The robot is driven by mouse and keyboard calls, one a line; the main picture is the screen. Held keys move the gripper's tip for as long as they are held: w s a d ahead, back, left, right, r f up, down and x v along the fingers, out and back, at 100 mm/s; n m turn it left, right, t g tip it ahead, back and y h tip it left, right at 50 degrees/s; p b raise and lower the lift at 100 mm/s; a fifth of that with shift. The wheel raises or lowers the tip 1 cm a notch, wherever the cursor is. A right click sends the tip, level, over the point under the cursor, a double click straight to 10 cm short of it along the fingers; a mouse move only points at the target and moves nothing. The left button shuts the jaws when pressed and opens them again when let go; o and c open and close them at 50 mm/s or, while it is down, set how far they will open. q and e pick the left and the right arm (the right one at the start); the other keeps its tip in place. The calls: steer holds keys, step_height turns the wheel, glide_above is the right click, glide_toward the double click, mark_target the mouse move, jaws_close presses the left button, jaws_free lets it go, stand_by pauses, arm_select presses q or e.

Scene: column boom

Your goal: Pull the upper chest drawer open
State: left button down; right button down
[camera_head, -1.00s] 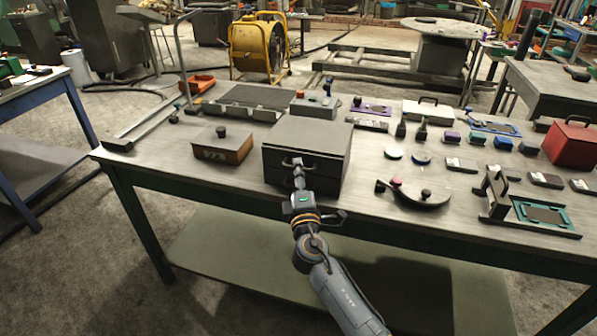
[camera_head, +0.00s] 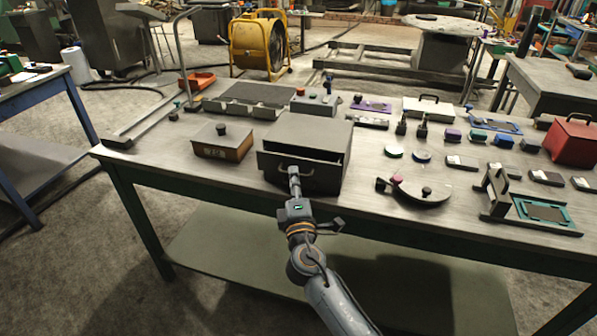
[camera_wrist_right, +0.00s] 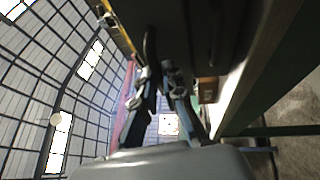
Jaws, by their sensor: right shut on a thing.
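The dark grey chest (camera_head: 318,134) stands near the front edge of the workbench. Its upper drawer (camera_head: 312,175) sticks out a little toward me, with a dark gap showing behind its front. My right gripper (camera_head: 294,174) is shut on the drawer handle (camera_head: 285,169) at the front of that drawer. In the right wrist view the gripper (camera_wrist_right: 165,80) shows its two fingers close by the dark handle (camera_wrist_right: 150,48). The lower part of the chest front is partly hidden by my right arm. My left gripper is not in view.
A brown box with a black knob (camera_head: 222,145) stands left of the chest on the workbench (camera_head: 380,225). Small round pieces and a curved grey fixture (camera_head: 420,190) lie to its right. The space in front of the bench edge holds only my arm.

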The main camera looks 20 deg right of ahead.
steer(key=s+a+b, duration=0.1)
steer(key=s+a, duration=0.3)
steer(key=s, duration=0.3)
steer(key=shift+a, duration=0.4)
steer(key=shift+s, duration=0.1)
steer(key=c, duration=1.4)
jaws_free()
steer(key=v, duration=1.2)
steer(key=shift+f, duration=0.1)
